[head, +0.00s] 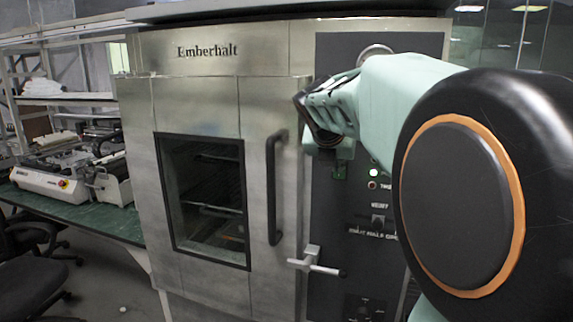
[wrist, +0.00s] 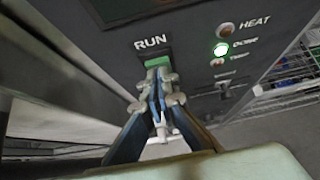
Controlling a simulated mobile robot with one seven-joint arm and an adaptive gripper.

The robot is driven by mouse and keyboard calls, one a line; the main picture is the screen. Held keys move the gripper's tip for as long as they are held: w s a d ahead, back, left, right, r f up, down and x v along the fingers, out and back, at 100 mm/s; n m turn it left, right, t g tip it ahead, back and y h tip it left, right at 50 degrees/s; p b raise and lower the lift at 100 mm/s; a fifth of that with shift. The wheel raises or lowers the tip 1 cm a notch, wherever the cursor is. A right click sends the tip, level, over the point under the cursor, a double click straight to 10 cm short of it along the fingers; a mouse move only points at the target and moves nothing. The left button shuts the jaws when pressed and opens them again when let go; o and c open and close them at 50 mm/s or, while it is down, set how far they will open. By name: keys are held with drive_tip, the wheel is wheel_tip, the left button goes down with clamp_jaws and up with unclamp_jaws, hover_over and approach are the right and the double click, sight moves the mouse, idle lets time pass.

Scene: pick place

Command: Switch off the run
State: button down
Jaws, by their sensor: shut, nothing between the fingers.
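The RUN switch is a green rocker (wrist: 157,63) below the white RUN lettering on the dark control panel. In the head view my arm covers much of the panel. The DONE lamp (wrist: 221,49) glows green; the HEAT lamp (wrist: 227,29) and the TRIP lamp (wrist: 217,62) look unlit.
The steel Emberhalt oven (head: 195,95) has its windowed door shut, with a vertical handle (head: 275,185) and a latch lever (head: 315,265) sticking out near the panel. A green bench (head: 105,217) with equipment and black chairs (head: 30,270) stand at left.

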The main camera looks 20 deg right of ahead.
drive_tip(key=shift+s, duration=0.1)
drive_tip(key=shift+w+d+r+p, duration=0.15)
drive_tip(key=shift+w+d+p, duration=0.15)
drive_tip(key=shift+p, duration=0.45)
drive_tip(key=shift+r, duration=0.2)
drive_tip(key=shift+r+p, duration=0.6)
drive_tip(key=shift+p, duration=0.45)
drive_tip(key=shift+a, duration=0.2)
